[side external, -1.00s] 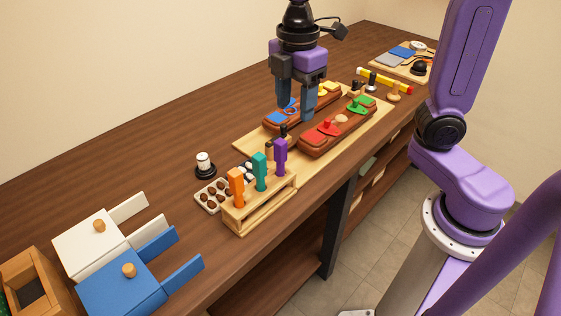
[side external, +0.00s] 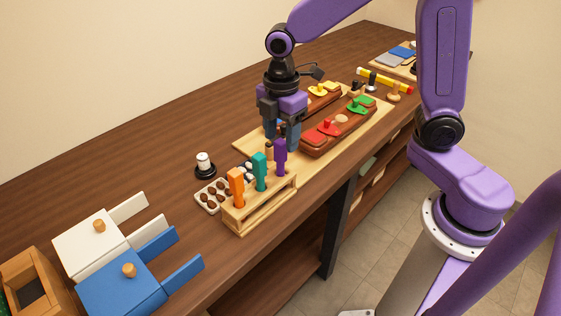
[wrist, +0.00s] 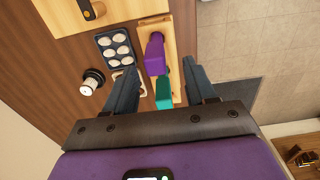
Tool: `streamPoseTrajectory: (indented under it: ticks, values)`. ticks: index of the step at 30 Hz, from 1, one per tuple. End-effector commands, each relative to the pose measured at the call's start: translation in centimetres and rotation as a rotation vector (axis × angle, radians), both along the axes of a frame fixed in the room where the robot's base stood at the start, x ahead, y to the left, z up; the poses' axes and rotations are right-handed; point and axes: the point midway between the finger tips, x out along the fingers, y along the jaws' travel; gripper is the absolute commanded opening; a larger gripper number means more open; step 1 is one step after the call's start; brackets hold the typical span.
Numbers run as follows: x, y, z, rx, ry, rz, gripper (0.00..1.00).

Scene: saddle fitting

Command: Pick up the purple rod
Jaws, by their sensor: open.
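The purple rod (side external: 280,157) stands upright at the right end of a small wooden rack (side external: 262,204). A teal rod (side external: 260,172) and an orange rod (side external: 236,188) stand to its left in the same rack. My gripper (side external: 283,143) is open and empty, close behind and above the purple rod in the side view. In the wrist view the purple rod (wrist: 155,54) shows ahead of the gap between my fingers (wrist: 163,80), left of its middle. The teal rod (wrist: 164,94) shows between the fingers. I cannot tell whether any finger touches a rod.
A tray of brown pieces (side external: 213,195) and a black-and-white knob (side external: 204,166) sit left of the rack. A wooden board (side external: 250,143) with brown blocks and red (side external: 327,127) and green pieces lies behind. White and blue boxes (side external: 122,287) stand front left.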

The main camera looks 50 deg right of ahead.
Motion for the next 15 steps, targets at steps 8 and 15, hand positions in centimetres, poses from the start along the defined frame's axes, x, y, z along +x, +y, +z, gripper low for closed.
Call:
streamPoseTrajectory:
  ticks: [8,15]
  values:
    - [0.1,-0.1,-1.9,-0.001,0.001,-0.002,0.55]
    - [0.5,-0.4,-5.0,-0.003,0.004,-0.001,0.55]
